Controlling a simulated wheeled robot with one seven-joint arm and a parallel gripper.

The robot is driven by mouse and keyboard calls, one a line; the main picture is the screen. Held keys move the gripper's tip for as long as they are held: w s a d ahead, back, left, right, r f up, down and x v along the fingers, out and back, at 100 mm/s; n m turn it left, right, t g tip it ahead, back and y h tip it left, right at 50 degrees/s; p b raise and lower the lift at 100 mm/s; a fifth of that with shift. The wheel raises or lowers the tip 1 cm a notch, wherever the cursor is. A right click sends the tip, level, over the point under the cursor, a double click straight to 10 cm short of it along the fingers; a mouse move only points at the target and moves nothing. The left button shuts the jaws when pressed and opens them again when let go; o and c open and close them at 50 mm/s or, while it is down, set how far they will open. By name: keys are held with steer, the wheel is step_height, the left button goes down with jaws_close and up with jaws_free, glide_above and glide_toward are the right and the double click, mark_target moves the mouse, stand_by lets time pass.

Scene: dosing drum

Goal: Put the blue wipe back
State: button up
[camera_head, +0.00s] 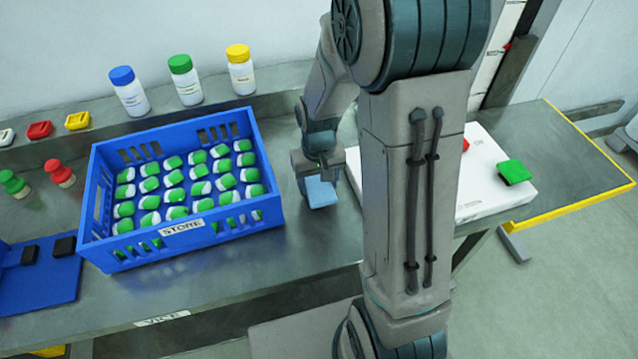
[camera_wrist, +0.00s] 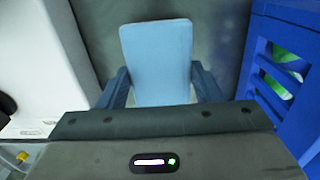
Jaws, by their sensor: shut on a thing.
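The blue wipe (camera_head: 320,192) is a light blue flat piece, seen below my gripper (camera_head: 318,174) in the head view, between the blue crate and the white board. In the wrist view the wipe (camera_wrist: 157,62) lies between the two fingers of my gripper (camera_wrist: 160,88), which are shut on it. Its lower part is hidden by the gripper body. I cannot tell whether the wipe touches the steel bench below it.
A blue crate (camera_head: 188,228) marked STORE, full of green-and-white containers, stands close on the left. A white board (camera_head: 482,204) with a green piece (camera_head: 514,172) lies on the right. Three capped bottles (camera_head: 186,80) stand on the back ledge.

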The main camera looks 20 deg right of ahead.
mark_target(319, 185)
steer(key=shift+f, duration=0.8)
steer(key=shift+f, duration=0.2)
steer(key=o, duration=1)
steer(key=shift+o, duration=0.2)
step_height(319, 185, up, 12)
steer(key=f, duration=0.1)
steer(key=s+r+t, duration=0.1)
steer(key=s+r, duration=0.2)
steer(key=s, duration=0.4)
steer(key=s+r+t, duration=0.2)
steer(key=s+r, duration=0.2)
steer(key=s, duration=0.3)
steer(key=shift+r, duration=0.25)
steer(key=shift+d, duration=0.1)
